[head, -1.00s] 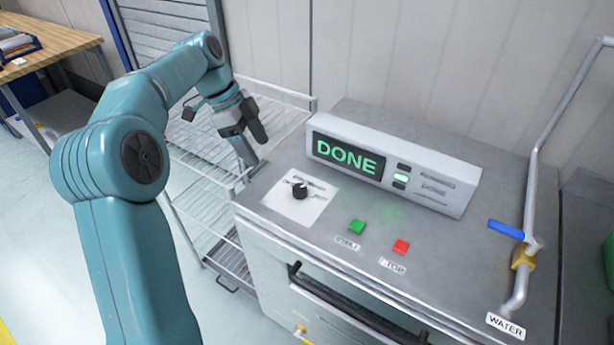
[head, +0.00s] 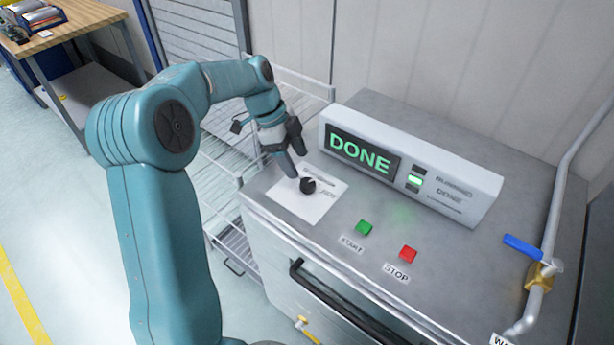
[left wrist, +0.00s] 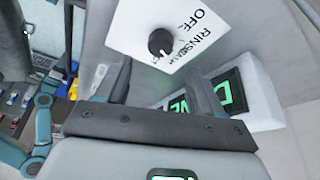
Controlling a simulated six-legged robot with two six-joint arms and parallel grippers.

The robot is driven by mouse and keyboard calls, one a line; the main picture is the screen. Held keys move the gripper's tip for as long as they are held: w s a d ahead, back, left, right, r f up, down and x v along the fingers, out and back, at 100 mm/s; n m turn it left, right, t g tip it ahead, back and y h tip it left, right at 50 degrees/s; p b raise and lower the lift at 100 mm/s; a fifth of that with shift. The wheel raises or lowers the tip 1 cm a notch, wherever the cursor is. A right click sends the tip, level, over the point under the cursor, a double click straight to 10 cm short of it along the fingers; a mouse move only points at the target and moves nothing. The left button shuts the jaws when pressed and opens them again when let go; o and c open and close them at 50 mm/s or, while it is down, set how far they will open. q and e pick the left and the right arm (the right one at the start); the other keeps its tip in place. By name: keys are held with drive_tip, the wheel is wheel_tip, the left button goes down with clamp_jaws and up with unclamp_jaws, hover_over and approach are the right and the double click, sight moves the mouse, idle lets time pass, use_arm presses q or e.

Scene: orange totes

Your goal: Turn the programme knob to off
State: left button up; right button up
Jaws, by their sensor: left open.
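The programme knob (head: 307,185) is small, round and black, on a white label plate (head: 318,207) at the left of the machine's grey top. In the left wrist view the knob (left wrist: 161,42) shows beside printed words, among them "OFF" and "RINSE". My left gripper (head: 296,164) is open and empty, just above and behind the knob, its fingers pointing down towards it. In the left wrist view its two fingers stand apart, with the knob beyond them; I see no contact. The display (head: 362,153) reads "DONE" in green. My right gripper is not in view.
A green start button (head: 364,228) and a red stop button (head: 408,254) sit right of the knob. The raised display housing (head: 455,190) stands behind. A pipe with a blue-handled valve (head: 523,246) rises at the right. A wire rack (head: 232,150) stands left of the machine.

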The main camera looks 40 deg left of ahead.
sight(308, 182)
use_arm(q)
drive_tip(key=x, duration=0.6)
drive_tip(key=shift+f, duration=0.1)
drive_tip(key=shift+w+d+f+p, duration=0.1)
drive_tip(key=shift+d+f+p, duration=0.05)
drive_tip(key=shift+f+p, duration=0.15)
drive_tip(key=shift+f, duration=0.1)
drive_tip(key=shift+c, duration=0.6)
drive_tip(key=c, duration=0.9)
